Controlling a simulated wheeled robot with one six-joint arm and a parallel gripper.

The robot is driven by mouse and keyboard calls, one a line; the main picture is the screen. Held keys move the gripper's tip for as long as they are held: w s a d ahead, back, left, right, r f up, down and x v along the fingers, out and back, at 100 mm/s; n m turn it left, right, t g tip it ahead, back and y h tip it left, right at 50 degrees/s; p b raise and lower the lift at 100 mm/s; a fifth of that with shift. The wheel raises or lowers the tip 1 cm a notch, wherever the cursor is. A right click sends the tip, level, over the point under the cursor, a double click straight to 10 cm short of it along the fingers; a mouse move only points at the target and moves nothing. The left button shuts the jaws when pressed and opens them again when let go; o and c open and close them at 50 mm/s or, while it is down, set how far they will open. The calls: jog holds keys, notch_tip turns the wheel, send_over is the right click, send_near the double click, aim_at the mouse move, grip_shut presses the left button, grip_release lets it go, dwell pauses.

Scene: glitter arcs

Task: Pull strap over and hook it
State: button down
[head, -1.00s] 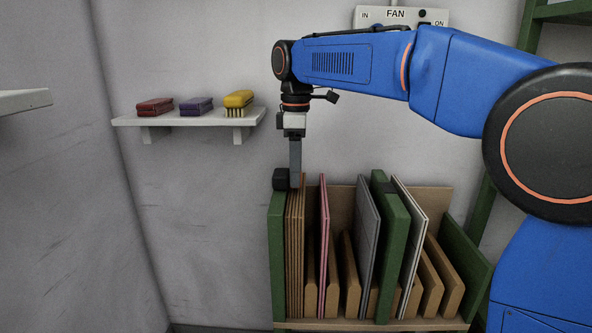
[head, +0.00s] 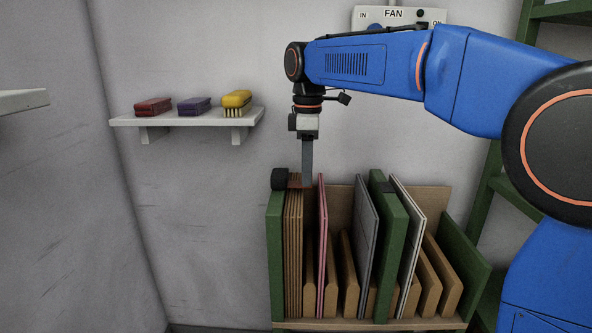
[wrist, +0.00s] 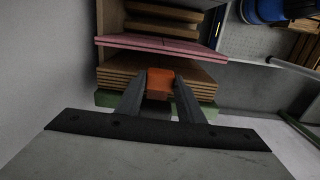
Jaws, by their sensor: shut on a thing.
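A wooden rack (head: 340,325) holds upright boards between green panels. A black block (head: 279,179) sits on top of the left green panel (head: 275,255). A thin reddish strap (head: 294,184) seems to run from this block to my gripper (head: 307,180), just above the brown boards (head: 293,250). In the wrist view my gripper (wrist: 159,88) is shut on an orange end piece (wrist: 158,78), apparently the strap's tab. Another dark fitting (head: 379,180) tops the green divider (head: 391,250) to the right; I cannot make out a hook shape on it.
A pink board (head: 323,245) stands just right of my gripper, with grey boards (head: 367,235) beyond. A pale board (head: 409,245) leans past the divider. A wall shelf (head: 185,121) with brushes is at the left; a fan switch panel (head: 430,16) is behind my arm.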

jog(key=d, duration=2.1)
jog(key=shift+s+d, duration=0.1)
jog(key=shift+s, duration=0.25)
jog(key=c, duration=1.2)
grip_release()
jog(key=shift+d, duration=0.15)
notch_tip(320, 180, up, 18)
jog(key=shift+f, duration=0.25)
